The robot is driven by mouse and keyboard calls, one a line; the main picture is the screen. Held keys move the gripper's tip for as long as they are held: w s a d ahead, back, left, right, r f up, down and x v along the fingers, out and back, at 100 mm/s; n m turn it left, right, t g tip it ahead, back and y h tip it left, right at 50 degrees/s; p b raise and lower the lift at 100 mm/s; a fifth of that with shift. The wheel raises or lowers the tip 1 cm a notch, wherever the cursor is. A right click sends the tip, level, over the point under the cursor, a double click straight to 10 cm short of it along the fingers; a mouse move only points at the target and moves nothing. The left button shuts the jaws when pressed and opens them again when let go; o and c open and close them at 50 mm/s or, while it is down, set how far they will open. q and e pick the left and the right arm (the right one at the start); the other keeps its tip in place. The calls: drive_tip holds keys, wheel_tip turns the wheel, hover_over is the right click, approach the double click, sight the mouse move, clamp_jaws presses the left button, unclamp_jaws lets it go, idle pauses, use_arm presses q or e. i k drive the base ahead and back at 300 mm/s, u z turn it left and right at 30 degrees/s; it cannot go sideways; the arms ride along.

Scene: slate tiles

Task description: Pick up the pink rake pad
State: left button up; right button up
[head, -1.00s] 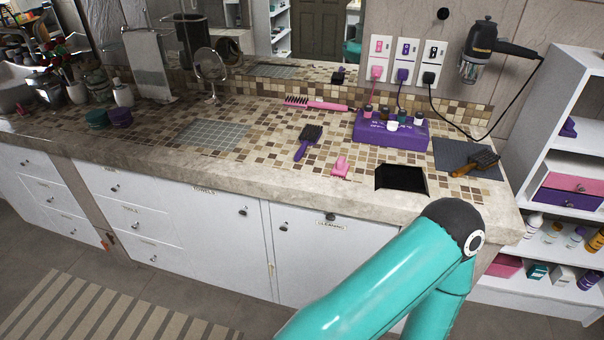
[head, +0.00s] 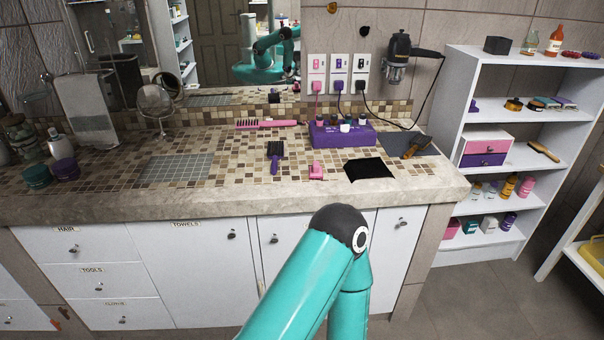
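A small pink item (head: 316,173) lies on the tiled counter (head: 225,150) near its front edge, left of a black square opening (head: 369,169). A long pink comb-like tool with dark teeth (head: 268,124) lies farther back by the wall. I cannot tell for sure which of the two is the rake pad. One of my teal arms rises from the bottom, its dark joint in front of the cabinet doors, below the counter. Neither gripper shows, and nothing touches either pink item.
A purple-handled brush (head: 275,157) lies left of the small pink item. A purple box holding bottles (head: 342,136) stands behind it. A brown-handled brush (head: 413,147) rests on a dark mat at right. White shelves (head: 455,128) stand beyond the counter's right end.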

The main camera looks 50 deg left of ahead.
sight(315, 171)
drive_tip(key=u, duration=0.75)
drive_tip(key=i, duration=0.8)
drive_tip(key=u, duration=0.25)
